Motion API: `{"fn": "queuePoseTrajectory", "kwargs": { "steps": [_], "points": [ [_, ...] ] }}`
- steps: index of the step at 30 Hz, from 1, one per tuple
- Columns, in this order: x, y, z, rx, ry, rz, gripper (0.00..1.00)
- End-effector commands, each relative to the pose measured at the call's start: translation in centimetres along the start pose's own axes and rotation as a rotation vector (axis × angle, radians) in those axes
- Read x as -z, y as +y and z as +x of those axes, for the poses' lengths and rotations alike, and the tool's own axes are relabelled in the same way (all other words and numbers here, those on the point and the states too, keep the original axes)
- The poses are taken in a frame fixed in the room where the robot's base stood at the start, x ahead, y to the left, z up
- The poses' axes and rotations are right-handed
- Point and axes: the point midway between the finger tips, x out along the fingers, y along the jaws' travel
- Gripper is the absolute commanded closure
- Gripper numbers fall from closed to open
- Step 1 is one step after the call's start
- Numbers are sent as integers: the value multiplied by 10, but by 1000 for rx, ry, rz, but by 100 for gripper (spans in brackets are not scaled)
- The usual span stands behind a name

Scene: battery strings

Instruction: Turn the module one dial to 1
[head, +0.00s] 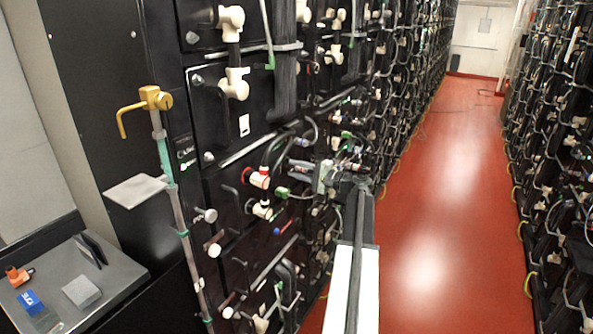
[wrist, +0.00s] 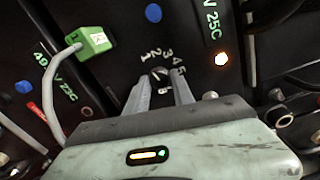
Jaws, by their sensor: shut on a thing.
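The dial (wrist: 160,74) is a small dark knob on the black module front in the wrist view, with white numbers 1 to 5 arced above it. My gripper (wrist: 162,84) reaches up to it, one grey finger on each side, and is shut on it. The fingers hide part of the knob, and I cannot tell which number it points to. In the head view my gripper (head: 322,178) is against the battery rack at mid height, and the dial cannot be made out there.
A green box (wrist: 95,40) with a grey cable is left of the dial. A lit orange-white lamp (wrist: 221,59) and a blue round cap (wrist: 153,13) are near. Cables hang along the rack. A grey tray (head: 85,290) is at left.

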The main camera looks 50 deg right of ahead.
Motion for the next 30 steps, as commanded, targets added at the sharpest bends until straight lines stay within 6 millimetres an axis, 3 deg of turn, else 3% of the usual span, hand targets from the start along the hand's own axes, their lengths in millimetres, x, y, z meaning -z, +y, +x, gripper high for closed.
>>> {"fn": "queuePoseTrajectory", "kwargs": {
  "steps": [7, 8, 9, 10, 20, 30],
  "points": [
    [0, 0, 0, -1, -1, -1, 100],
    [0, 0, 1, -1, -2, 0, 66],
    [0, 0, 1, -1, -2, 0, 54],
    [0, 0, 1, -1, -2, 0, 50],
    [0, 0, -2, -1, 0, 1, 50],
    [0, 0, -62, -1, -1, 0, 50]
  ]
}}
